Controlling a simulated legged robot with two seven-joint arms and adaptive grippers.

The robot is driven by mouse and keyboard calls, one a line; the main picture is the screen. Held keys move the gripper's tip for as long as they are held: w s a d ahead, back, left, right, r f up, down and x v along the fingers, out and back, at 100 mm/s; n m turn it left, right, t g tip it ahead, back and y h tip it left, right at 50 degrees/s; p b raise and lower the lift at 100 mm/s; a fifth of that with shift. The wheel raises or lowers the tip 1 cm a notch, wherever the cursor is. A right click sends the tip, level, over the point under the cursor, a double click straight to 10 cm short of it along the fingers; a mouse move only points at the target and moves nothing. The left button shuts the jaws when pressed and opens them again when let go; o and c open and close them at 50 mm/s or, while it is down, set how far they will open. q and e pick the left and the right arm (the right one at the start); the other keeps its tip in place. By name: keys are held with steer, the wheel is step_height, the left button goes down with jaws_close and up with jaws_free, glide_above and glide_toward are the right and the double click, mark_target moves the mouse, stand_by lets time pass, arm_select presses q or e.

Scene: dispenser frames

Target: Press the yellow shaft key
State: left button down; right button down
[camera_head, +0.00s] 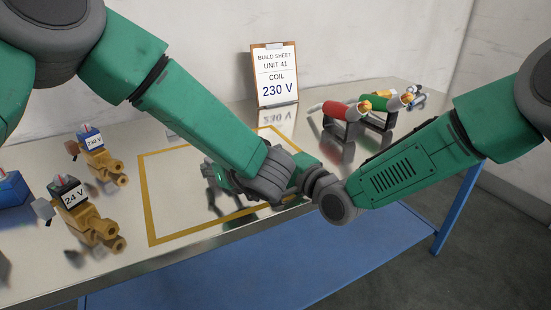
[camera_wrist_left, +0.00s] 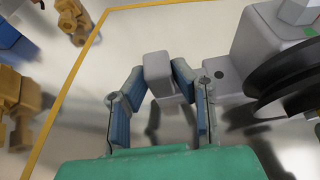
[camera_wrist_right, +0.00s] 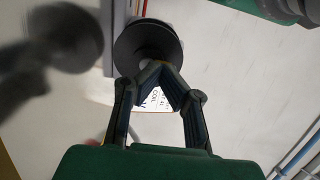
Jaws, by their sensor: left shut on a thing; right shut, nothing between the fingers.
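My left gripper (camera_wrist_left: 160,76) is closed on a small grey block (camera_wrist_left: 157,66) in the left wrist view. Beside it, to the right, stands a grey housing (camera_wrist_left: 262,40) with a large black wheel (camera_wrist_left: 290,78). In the head view my left gripper (camera_head: 213,180) is low inside the yellow outline, partly hidden by my arm. My right gripper (camera_wrist_right: 157,72) is shut and empty in the right wrist view, its tips at a black disc (camera_wrist_right: 146,45). I cannot tell if they touch it. A faint yellowish spot shows at the tips; I cannot make out the key clearly.
A build sheet (camera_head: 275,75) reading "COIL 230 V" stands at the back. Brass valves with a 230 V coil (camera_head: 90,137) and a 24 V coil (camera_head: 70,196) stand left. Red (camera_head: 336,109) and green (camera_head: 376,103) pieces sit back right. A yellow outline (camera_head: 147,205) marks the table.

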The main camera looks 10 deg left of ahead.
arm_select(q)
steer(key=shift+d, duration=0.15)
arm_select(e)
steer(key=v, duration=1.4)
steer(key=shift+f, duration=0.1)
arm_select(q)
steer(key=c, duration=1.3)
jaws_free()
arm_select(e)
steer(key=shift+w, duration=0.1)
arm_select(q)
steer(key=shift+o, duration=0.2)
steer(key=shift+s, duration=0.1)
